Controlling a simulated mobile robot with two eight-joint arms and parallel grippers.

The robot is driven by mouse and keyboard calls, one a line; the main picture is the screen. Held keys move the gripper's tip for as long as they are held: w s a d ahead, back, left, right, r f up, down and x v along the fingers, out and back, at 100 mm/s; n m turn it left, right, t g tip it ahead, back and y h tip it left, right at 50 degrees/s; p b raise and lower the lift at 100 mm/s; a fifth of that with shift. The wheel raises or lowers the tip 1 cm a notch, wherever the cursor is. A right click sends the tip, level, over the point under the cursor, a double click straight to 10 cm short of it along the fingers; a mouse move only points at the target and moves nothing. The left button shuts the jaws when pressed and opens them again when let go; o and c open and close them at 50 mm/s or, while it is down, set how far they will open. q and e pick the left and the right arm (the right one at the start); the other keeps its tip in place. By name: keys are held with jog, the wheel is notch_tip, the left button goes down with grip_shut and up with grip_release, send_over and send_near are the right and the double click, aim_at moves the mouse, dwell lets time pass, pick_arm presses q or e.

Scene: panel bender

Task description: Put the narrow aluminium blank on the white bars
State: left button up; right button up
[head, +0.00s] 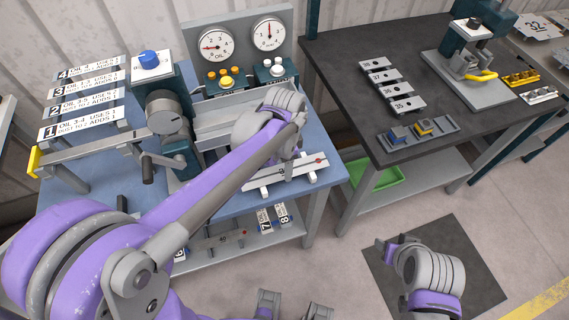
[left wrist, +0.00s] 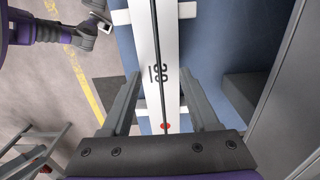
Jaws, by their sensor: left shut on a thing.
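The narrow aluminium blank (head: 305,169) is a long pale strip with a dark line along it and a red dot near one end. It also shows in the left wrist view (left wrist: 160,40), with a printed number. It lies across the white bars (head: 264,191) on the blue bench; I cannot tell whether it touches them. In the left wrist view the bars (left wrist: 187,10) stick out on both sides. My left gripper (left wrist: 158,78) is shut on the blank, one finger on each side. My right gripper (head: 385,250) is over the floor mat, its fingers too small to judge.
The bender (head: 170,115) with its yellow-ended lever stands left of the blank. Gauges (head: 216,41) are behind. Numbered plates (head: 85,108) lie at the left. A dark table (head: 420,150) at right holds a press and labelled blocks. A lower shelf holds more parts.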

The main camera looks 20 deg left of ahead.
pick_arm(q)
jog(key=shift+f, duration=0.15)
jog(key=o, duration=1.3)
jog(key=shift+o, duration=0.2)
jog(key=shift+r, duration=0.45)
notch_tip(320, 180, up, 10)
jog(key=r+p, duration=0.1)
jog(key=s+a+f+n+t, duration=0.2)
jog(key=s+a+f+n, duration=0.1)
jog(key=s+f+n, duration=0.2)
jog(key=s+a+f+n+t, duration=0.3)
jog(key=s+f+n, duration=0.2)
jog(key=s, duration=0.4)
jog(key=shift+s+n, duration=0.25)
jog(key=shift+n, duration=0.35)
